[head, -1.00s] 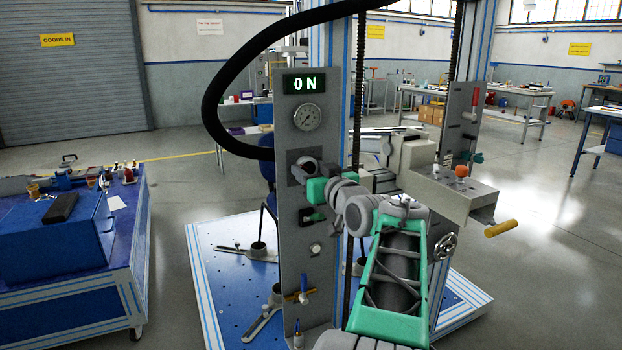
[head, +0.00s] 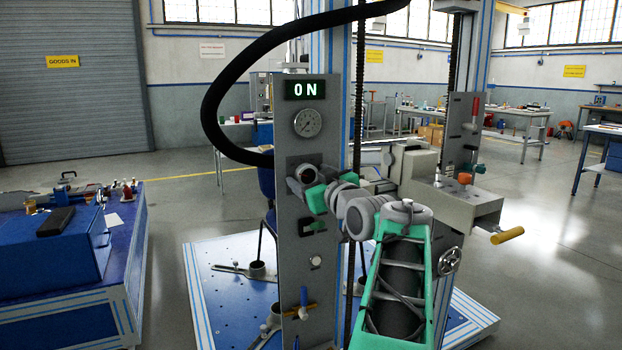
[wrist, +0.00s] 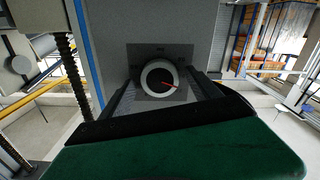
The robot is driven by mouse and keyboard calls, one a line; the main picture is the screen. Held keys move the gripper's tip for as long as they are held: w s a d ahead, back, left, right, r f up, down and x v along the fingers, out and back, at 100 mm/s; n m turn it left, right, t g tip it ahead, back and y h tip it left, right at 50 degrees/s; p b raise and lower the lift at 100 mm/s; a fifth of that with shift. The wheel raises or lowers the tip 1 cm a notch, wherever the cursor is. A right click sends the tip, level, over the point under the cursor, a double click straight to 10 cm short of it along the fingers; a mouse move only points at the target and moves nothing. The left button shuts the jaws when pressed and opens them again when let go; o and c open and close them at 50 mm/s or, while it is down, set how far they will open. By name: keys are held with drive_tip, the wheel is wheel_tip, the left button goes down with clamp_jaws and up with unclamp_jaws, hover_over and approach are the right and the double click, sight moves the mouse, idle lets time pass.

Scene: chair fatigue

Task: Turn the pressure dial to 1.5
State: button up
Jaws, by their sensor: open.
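The pressure dial is a round knob with a pale rim, a dark face and a red pointer. It shows in the wrist view (wrist: 158,82) on a dark square plate, its pointer aimed right and slightly down. Scale marks around it are too faint to read. In the head view the dial (head: 308,173) is partly covered by my gripper (head: 306,178). My gripper is open at the front of the panel, its fingers around the dial's position. I cannot tell whether they touch it. The round gauge (head: 307,122) above has a needle too small to read.
A black hose (head: 212,110) loops at the left. A grey machine head with a yellow handle (head: 507,235) stands at the right.

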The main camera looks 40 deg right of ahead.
drive_tip(key=v, duration=0.7)
drive_tip(key=shift+s, duration=0.4)
drive_tip(key=shift+a, duration=0.15)
